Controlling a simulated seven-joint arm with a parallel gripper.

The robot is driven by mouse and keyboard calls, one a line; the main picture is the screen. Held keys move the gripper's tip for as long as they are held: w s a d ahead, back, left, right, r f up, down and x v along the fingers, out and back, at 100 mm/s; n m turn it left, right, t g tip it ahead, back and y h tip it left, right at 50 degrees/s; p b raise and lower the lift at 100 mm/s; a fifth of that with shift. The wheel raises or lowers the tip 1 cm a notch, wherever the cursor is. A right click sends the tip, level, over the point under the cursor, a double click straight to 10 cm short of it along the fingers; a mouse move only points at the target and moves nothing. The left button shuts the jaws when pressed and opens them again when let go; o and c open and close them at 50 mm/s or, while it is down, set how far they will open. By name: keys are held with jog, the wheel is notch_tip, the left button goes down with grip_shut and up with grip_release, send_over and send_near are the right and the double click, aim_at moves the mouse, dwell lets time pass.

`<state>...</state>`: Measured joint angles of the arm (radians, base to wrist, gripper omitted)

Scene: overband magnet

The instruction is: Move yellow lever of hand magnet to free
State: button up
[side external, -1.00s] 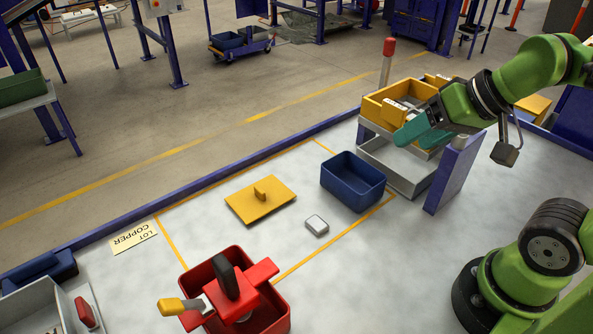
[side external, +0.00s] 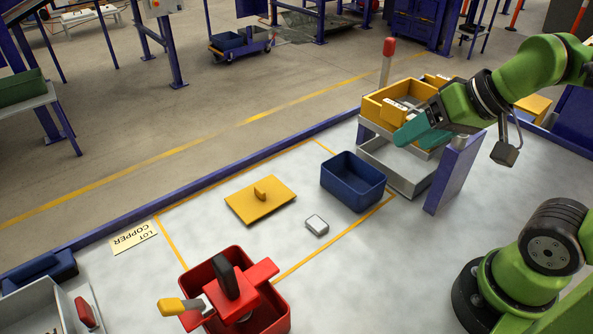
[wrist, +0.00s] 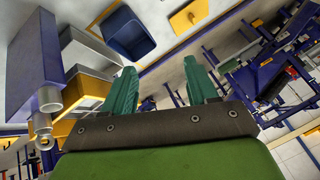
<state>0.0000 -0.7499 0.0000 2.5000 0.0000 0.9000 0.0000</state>
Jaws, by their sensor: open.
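The hand magnet (side external: 231,287) is a red body with a black grip, resting in a red bin (side external: 278,308) at the bottom of the side view. Its yellow lever (side external: 172,307) sticks out to the left on a grey arm. My gripper (side external: 408,139) has teal fingers and is far from the lever, up by the yellow bin at the right. In the wrist view my gripper (wrist: 160,80) shows its two fingers apart with nothing between them. The magnet and its lever do not show in the wrist view.
A yellow bin (side external: 374,107) stands on a grey and blue stand beside my gripper. A blue bin (side external: 353,195), a yellow plate with a handle (side external: 246,207) and a small grey block (side external: 317,225) lie on the table. A "LOT COPPER" label (side external: 134,238) is at left.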

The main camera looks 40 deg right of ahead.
jog(key=shift+c, duration=0.5)
jog(key=shift+a+f, duration=0.1)
jog(key=shift+f, duration=0.05)
jog(key=shift+c, duration=1.1)
jog(key=w+a, duration=0.1)
jog(key=a, duration=0.1)
jog(key=w+a+f+n+g, duration=0.1)
jog(key=a, duration=0.1)
jog(key=w+a+f+g+y, duration=0.1)
jog(key=a, duration=0.1)
jog(key=shift+n, duration=0.3)
jog(key=c, duration=0.7)
jog(key=w+a, duration=0.1)
jog(key=a, duration=0.2)
jog(key=a+g+y, duration=0.1)
jog(key=a, duration=0.2)
jog(key=w+a+n+g, duration=0.1)
jog(key=a, duration=0.2)
jog(key=shift+w+a+f+y, duration=0.1)
jog(key=shift+w+f+y, duration=0.25)
jog(key=shift+y, duration=0.05)
grip_shut()
jog(key=n+g+y, duration=0.1)
jog(key=g+y, duration=0.2)
jog(key=y, duration=0.1)
send_near(170, 302)
jog(key=x, duration=0.6)
jog(key=shift+a+f, duration=0.3)
